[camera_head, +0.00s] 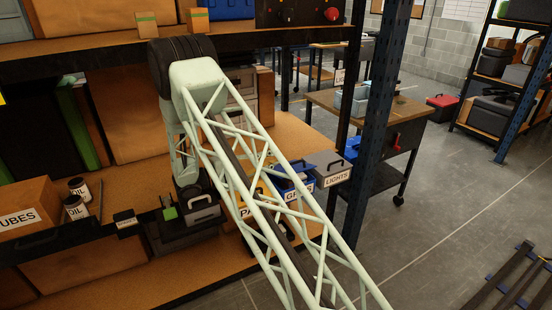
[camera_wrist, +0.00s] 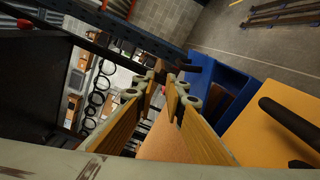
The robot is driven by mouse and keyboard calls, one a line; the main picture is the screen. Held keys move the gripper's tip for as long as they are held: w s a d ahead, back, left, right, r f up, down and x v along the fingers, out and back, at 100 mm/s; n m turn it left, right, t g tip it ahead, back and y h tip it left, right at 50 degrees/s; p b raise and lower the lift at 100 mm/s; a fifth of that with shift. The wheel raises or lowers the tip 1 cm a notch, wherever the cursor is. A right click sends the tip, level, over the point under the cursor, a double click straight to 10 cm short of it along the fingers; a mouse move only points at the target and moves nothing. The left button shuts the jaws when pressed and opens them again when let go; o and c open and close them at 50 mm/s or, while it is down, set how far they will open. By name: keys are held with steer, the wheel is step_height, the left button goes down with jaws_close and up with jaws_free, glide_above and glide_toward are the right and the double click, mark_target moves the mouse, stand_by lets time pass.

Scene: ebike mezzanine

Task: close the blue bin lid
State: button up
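The blue bin (camera_head: 302,186) stands on the wooden bench between a yellow bin and the grey bin marked LIGHTS; my arm crosses in front of part of it. In the wrist view the blue bin (camera_wrist: 237,82) is right of my fingers, with a dark hollow between its blue walls. It looks open, but I cannot make out the lid's angle. My gripper (camera_wrist: 161,82) has its two orange-faced fingers apart, with nothing between them. The right finger overlaps the blue bin in the picture; I cannot tell whether they touch.
The yellow bin (camera_wrist: 270,132), with a black handle, is close on the right in the wrist view. The LIGHTS bin (camera_head: 333,170) stands right of the blue bin. A blue rack post (camera_head: 372,130) rises beyond it. Oil cans (camera_head: 78,199) stand at the left.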

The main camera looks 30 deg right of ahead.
steer(key=shift+c, duration=0.3)
steer(key=shift+c, duration=1.4)
steer(key=shift+s+d+r, duration=0.3)
steer(key=shift+s+d, duration=0.05)
jaws_close()
steer(key=s+d+g+p, duration=0.1)
steer(key=s+d+r+m+p, duration=0.1)
steer(key=s+d+m+g+y+p, duration=0.1)
steer(key=s, duration=0.1)
steer(key=shift+s+r+g, duration=0.1)
steer(key=shift+r+g, duration=0.2)
steer(key=shift+r, duration=0.05)
steer(key=s+d+m+g+y+p, duration=0.3)
steer(key=s+m+g+y+p, duration=0.1)
steer(key=s+m+y+p, duration=0.5)
steer(key=w+d+r+m+t+y+p, duration=0.1)
steer(key=w+r+m+t+y+p, duration=0.4)
steer(key=w+r+m+y+p, duration=0.3)
steer(key=w+m+p, duration=0.2)
steer(key=w+p, duration=0.2)
steer(key=shift+d+r+m+t, duration=0.3)
steer(key=shift+d+r+t, duration=0.05)
steer(key=shift+d+t, duration=0.05)
